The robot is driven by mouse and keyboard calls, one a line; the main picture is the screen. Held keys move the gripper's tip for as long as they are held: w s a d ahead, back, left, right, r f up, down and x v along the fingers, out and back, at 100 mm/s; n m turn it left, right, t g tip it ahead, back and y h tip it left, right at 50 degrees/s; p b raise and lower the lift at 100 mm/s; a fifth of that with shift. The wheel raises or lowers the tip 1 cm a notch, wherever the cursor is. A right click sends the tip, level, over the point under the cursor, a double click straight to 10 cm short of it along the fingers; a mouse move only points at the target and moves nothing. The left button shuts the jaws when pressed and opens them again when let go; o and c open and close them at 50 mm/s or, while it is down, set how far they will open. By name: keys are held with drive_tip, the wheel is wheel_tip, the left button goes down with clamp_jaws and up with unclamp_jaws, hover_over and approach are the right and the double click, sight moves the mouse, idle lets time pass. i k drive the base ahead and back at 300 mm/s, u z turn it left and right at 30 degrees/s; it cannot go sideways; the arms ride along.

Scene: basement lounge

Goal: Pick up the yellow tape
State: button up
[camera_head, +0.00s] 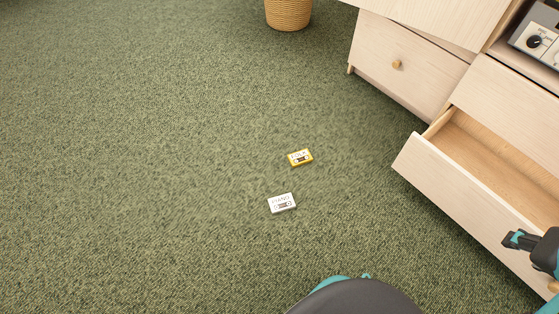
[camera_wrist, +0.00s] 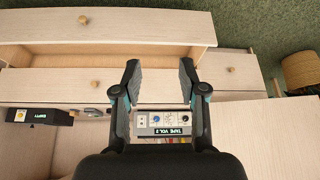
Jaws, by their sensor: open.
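The yellow tape (camera_head: 300,157) is a small cassette lying flat on the green carpet, near the middle of the head view. A white tape (camera_head: 282,203) lies flat just below it and slightly left, apart from it. My gripper (camera_head: 515,240) shows at the right edge of the head view, by the open drawer and well to the right of both tapes. In the wrist view my gripper (camera_wrist: 159,72) is open, with its two dark fingers apart and nothing between the tips. Neither tape shows in the wrist view.
An open, empty-looking drawer (camera_head: 445,190) juts from the pale wooden cabinet (camera_head: 410,65) at right. A device labelled "TAPE VOL 2" (camera_wrist: 165,125) is below the fingers in the wrist view. A woven basket (camera_head: 288,14) stands at the back. The carpet at left is clear.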

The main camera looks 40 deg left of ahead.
sight(302, 157)
drive_tip(key=u, duration=1.6)
drive_tip(key=k, duration=0.5)
drive_tip(key=z, duration=0.35)
drive_tip(key=i, duration=0.75)
drive_tip(key=u, duration=0.75)
drive_tip(key=i, duration=0.5)
drive_tip(key=u, duration=0.65)
